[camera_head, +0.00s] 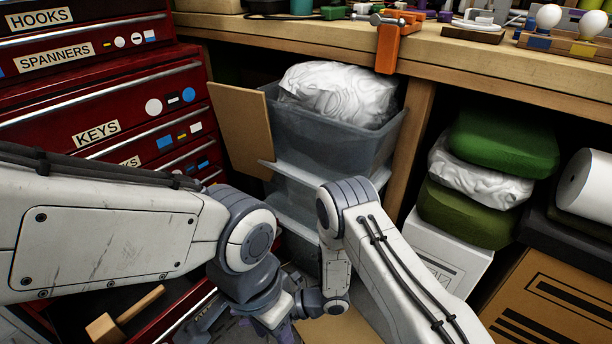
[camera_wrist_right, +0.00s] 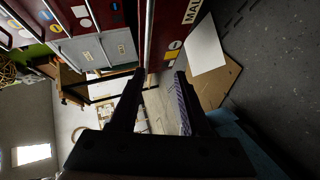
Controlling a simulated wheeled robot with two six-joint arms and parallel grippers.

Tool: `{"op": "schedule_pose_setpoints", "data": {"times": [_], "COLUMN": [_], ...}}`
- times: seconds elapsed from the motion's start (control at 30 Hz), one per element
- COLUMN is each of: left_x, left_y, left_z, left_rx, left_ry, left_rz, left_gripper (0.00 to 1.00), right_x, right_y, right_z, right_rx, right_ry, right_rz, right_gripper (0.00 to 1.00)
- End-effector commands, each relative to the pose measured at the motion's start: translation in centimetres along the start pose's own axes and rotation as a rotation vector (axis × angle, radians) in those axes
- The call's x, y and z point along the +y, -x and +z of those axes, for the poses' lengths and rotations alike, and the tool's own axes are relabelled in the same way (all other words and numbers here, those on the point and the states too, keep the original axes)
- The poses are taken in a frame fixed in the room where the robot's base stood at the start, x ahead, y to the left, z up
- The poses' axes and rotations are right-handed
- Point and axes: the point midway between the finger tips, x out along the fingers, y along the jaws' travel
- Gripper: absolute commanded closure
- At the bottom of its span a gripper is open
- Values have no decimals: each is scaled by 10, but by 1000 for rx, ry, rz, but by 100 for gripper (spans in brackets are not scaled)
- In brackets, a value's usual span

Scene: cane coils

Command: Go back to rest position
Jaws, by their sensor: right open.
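My right arm reaches in from the lower right of the head view, bends at its elbow and goes down toward the bottom middle. My right gripper (camera_wrist_right: 155,80) is open in the right wrist view, with its two dark fingers apart. A patterned purple strip (camera_wrist_right: 183,105) shows beside its right-hand finger; I cannot tell whether they touch. In the head view the right gripper is low, partly hidden among the arm links. My left arm comes in from the left and bends down in front of the drawers. Its gripper cannot be made out.
A red drawer chest (camera_head: 100,103) stands at left, with a mallet (camera_head: 125,315) in an open lower drawer. A workbench (camera_head: 470,55) with an orange clamp (camera_head: 393,42) runs along the back. Below are a grey bin (camera_head: 325,135) and green cushions (camera_head: 500,143). A cardboard box (camera_head: 555,300) is at right.

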Motion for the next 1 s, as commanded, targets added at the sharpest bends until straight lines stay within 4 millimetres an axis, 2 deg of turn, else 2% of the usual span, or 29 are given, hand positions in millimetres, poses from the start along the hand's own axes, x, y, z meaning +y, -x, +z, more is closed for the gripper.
{"op": "schedule_pose_setpoints", "data": {"times": [0.17, 0.33, 0.47, 0.57, 0.67, 0.77, 0.9, 1.0], "left_x": [0, 1, 2, 2, 2, 3, 4, 4], "left_y": [6, 13, 22, 28, 35, 41, 50, 54], "left_z": [0, 0, -1, -1, -2, -2, -3, -3], "left_rx": [0, 0, 0, 0, 0, 0, 0, 0], "left_ry": [0, 0, 0, 0, 0, 0, 0, 0], "left_rz": [0, 0, 0, 0, 0, 0, 0, 0], "left_gripper": [50, 50, 50, 50, 50, 50, 50, 50], "right_x": [26, 61, 104, 138, 168, 193, 215, 222], "right_y": [5, 20, 49, 84, 122, 161, 209, 233], "right_z": [25, 52, 70, 70, 56, 28, -32, -78], "right_rx": [-103, -267, -471, -660, -841, -1005, -1191, -1280], "right_ry": [-59, -171, -330, -509, -712, -936, -1272, -1486], "right_rz": [-109, -227, -313, -353, -360, -341, -295, -271], "right_gripper": [53, 53, 53, 53, 53, 53, 53, 53]}}
